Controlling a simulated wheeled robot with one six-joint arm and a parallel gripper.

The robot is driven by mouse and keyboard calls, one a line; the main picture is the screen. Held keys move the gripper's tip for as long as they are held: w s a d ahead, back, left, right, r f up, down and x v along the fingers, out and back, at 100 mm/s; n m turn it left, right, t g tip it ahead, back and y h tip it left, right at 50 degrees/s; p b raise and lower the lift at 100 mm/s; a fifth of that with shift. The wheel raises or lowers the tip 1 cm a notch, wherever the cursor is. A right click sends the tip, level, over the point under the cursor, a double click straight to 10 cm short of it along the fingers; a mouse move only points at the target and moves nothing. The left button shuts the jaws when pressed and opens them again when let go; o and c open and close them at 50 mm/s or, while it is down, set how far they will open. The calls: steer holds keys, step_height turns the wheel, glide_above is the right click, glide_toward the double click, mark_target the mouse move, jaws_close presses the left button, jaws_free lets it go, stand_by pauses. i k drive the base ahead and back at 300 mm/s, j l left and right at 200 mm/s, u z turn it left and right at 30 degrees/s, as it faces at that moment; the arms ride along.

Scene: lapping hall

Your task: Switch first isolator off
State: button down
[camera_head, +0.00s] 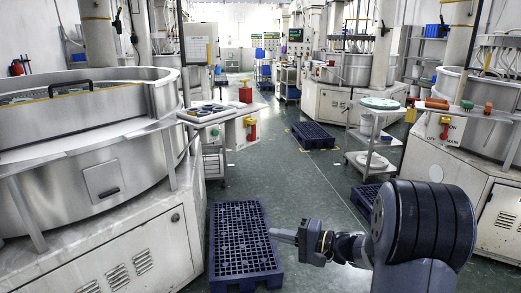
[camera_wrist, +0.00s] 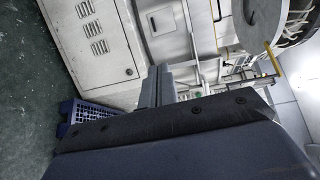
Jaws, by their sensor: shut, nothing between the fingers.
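A red-and-yellow rotary isolator (camera_head: 250,129) sits on a white panel at the end of the left machine in the head view. Another isolator with a red handle (camera_head: 445,130) is on the right machine, on a panel with OFF and ON lettering. Which one is the first isolator I cannot tell, and their handle positions are too small to read. My gripper (camera_head: 272,234) is shut and empty in the lower middle, pointing left above the blue pallet, well apart from both isolators. In the wrist view, its fingers (camera_wrist: 156,86) are together in front of the left machine's white cabinet.
A blue pallet (camera_head: 245,240) lies on the floor beside the left machine (camera_head: 110,225). Another blue pallet (camera_head: 312,135) lies further back. A trolley with shelves (camera_head: 372,160) stands right of the aisle. The green floor (camera_head: 300,180) between is clear.

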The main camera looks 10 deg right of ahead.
mark_target(252, 138)
steer(key=i+l, duration=0.15)
steer(key=i, duration=0.35)
steer(key=i+l, duration=0.2)
steer(key=i, duration=0.3)
steer(key=i+l, duration=0.15)
steer(key=i, duration=0.4)
steer(key=i+l, duration=0.15)
steer(key=i, duration=0.35)
steer(key=i+l, duration=0.2)
steer(key=i, duration=0.3)
